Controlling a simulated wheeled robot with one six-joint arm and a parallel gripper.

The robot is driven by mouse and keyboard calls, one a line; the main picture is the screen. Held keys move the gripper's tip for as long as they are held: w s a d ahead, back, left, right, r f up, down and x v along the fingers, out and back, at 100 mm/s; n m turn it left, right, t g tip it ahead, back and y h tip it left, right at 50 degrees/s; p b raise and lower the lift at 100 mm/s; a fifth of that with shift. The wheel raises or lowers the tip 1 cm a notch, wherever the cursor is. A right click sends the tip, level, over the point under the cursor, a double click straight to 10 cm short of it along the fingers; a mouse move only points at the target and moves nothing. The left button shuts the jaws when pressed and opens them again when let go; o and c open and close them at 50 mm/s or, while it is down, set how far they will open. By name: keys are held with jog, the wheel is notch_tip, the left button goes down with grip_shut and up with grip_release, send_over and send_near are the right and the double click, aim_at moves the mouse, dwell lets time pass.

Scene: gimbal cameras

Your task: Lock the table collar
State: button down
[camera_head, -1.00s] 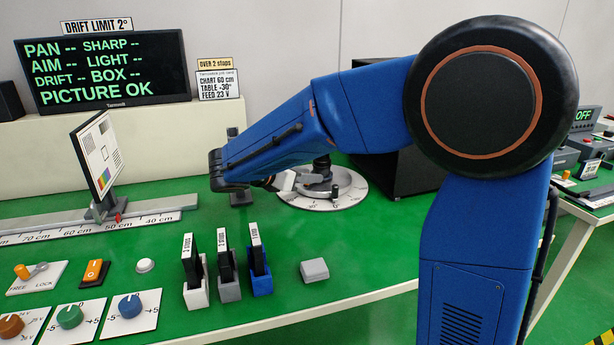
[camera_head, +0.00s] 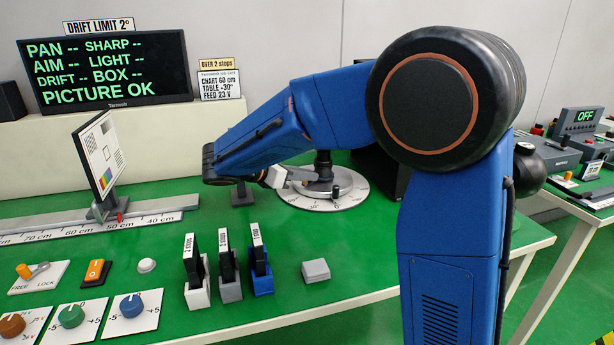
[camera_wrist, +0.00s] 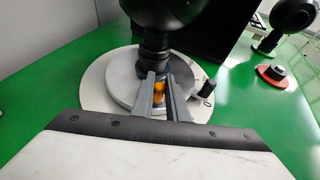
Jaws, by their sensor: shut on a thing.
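The round table (camera_head: 350,190) is a pale disc with a printed scale, on the bench behind my arm. It also shows in the wrist view (camera_wrist: 93,88), with a black post (camera_wrist: 153,52) rising from it. A small orange piece (camera_wrist: 159,92), apparently the collar's lever grip, is at the foot of the post. My gripper (camera_wrist: 161,84) has its grey fingers on either side of this orange piece and is shut on it. In the head view my gripper (camera_head: 308,179) reaches the table's left side. The fingers hide most of the collar, so its setting is unclear.
A black knob (camera_wrist: 207,90) stands on the disc right of my fingers. A FREE/LOCK panel (camera_head: 38,276) with an orange-tipped lever lies at the bench's left. Filter holders (camera_head: 230,285) and a grey block (camera_head: 315,270) are nearer the front. The chart (camera_head: 98,155) stands on the rail.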

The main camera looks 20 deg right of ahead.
jog(key=c, duration=1.7)
grip_release()
jog(key=shift+s, duration=0.1)
